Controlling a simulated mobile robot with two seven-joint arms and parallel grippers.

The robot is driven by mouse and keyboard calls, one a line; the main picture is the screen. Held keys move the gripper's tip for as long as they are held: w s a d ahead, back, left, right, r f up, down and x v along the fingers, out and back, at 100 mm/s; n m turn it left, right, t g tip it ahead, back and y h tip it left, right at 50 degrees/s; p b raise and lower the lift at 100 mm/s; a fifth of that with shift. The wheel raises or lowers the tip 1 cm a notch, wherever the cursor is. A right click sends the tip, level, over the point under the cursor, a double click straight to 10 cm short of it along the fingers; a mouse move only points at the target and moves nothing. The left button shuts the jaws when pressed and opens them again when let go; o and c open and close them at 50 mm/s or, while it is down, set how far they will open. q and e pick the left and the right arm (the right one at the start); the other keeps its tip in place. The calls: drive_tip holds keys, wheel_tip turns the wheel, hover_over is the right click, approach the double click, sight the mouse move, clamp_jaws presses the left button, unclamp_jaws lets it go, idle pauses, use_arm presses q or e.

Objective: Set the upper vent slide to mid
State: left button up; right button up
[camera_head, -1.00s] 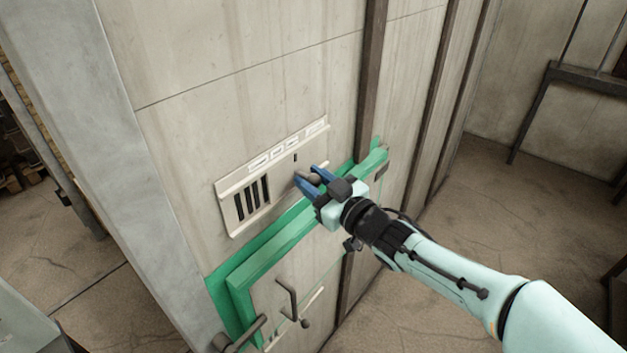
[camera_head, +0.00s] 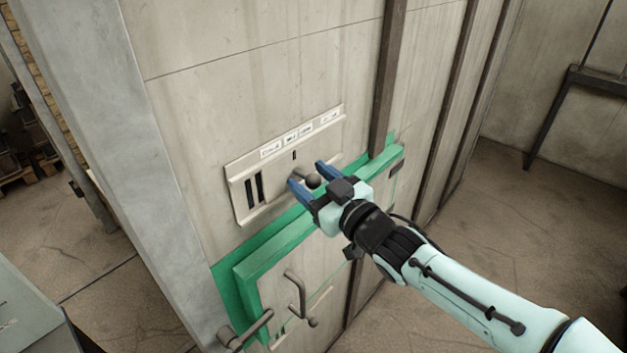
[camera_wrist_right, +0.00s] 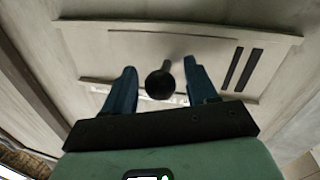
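The upper vent slide (camera_head: 274,170) is a pale plate in a rail frame on the furnace-like wall, below a row of small labels (camera_head: 299,135) that I cannot read. Two dark slots (camera_head: 253,189) show at its left end. A dark round knob (camera_head: 313,181) on a stem sticks out of it; it also shows in the right wrist view (camera_wrist_right: 160,86). My right gripper (camera_head: 305,174) has its blue fingers on either side of the knob. In the wrist view the gripper (camera_wrist_right: 159,68) is open, with gaps beside the knob. My left gripper is out of view.
Just below the vent is a green-framed door (camera_head: 265,255) with a bent handle (camera_head: 296,293) and a lever (camera_head: 251,330) at its lower left. Dark vertical posts (camera_head: 388,85) stand right of the vent. The floor to the right is open.

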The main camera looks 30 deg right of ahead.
drive_tip(key=s+d, duration=0.2)
drive_tip(key=s, duration=1.1)
drive_tip(key=shift+d, duration=0.3)
